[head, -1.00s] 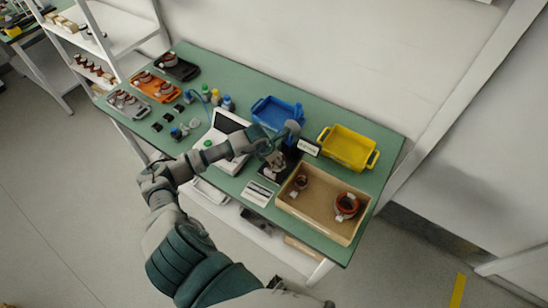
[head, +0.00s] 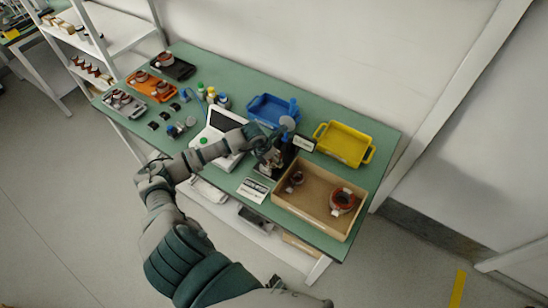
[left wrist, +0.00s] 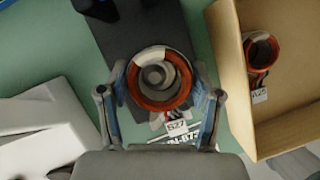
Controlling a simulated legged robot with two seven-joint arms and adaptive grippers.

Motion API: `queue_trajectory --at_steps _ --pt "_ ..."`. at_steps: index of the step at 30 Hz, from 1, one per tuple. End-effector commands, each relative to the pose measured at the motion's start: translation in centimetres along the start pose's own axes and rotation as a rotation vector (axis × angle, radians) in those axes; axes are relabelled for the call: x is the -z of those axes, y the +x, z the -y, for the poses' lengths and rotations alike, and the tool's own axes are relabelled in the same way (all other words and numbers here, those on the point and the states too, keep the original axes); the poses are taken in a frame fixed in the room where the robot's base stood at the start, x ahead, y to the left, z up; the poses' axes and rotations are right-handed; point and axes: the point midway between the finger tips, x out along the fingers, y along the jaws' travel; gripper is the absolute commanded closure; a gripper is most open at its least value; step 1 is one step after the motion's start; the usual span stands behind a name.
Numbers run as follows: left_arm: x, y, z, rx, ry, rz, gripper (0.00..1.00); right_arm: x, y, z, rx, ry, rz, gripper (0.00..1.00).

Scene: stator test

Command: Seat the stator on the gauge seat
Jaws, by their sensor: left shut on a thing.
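My left gripper (left wrist: 160,82) is shut on a stator (left wrist: 183,92), a red-orange ring with a pale section. A grey round form shows inside the ring; I cannot tell whether it is the seat's post or the stator's own bore. A white tag marked S27 hangs at the near side of the ring. The stator is over the black gauge base (left wrist: 128,35); I cannot tell whether it rests on the seat. In the head view my left gripper (head: 268,156) is at the black gauge stand (head: 289,150), and the held stator is mostly hidden.
A cardboard box (head: 317,215) with two stators stands close on the right. A blue bin (head: 262,107) and a yellow bin (head: 343,145) stand behind. A white instrument (head: 222,125) is on the left, with coloured trays (head: 151,86) beyond it. A white label card (head: 253,190) lies in front.

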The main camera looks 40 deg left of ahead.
Motion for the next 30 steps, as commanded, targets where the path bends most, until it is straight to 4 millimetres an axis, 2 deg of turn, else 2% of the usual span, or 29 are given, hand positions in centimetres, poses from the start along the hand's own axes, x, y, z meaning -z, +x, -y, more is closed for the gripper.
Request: queue_trajectory --at_steps 8,9,11,12,23,26,30 --pt "0.6 0.6 0.2 0.012 -0.002 -0.012 0.95 0.0 0.1 0.1 -0.001 0.0 0.001 0.6" --pt "0.7 0.6 0.2 0.012 -0.002 -0.013 0.26 0.0 0.1 0.1 -0.001 0.0 0.001 0.6" --pt "0.7 0.6 0.1 0.011 -0.002 -0.013 0.11 0.0 0.1 0.1 -0.002 0.0 0.001 0.6" --pt "0.6 0.6 0.1 0.01 -0.002 -0.012 0.07 0.0 0.1 0.1 -0.002 0.0 0.001 0.6" --pt "0.5 0.1 0.0 0.005 -0.001 -0.009 0.07 0.0 0.1 0.1 -0.001 0.0 0.0 0.6" --pt "0.5 -1.0 -0.2 0.002 0.001 -0.008 0.07 0.0 0.1 0.1 -0.001 0.0 0.0 0.6" --pt "0.5 -3.9 -0.3 0.001 0.001 -0.008 0.07 0.0 0.0 0.1 -0.001 0.0 0.0 0.6"
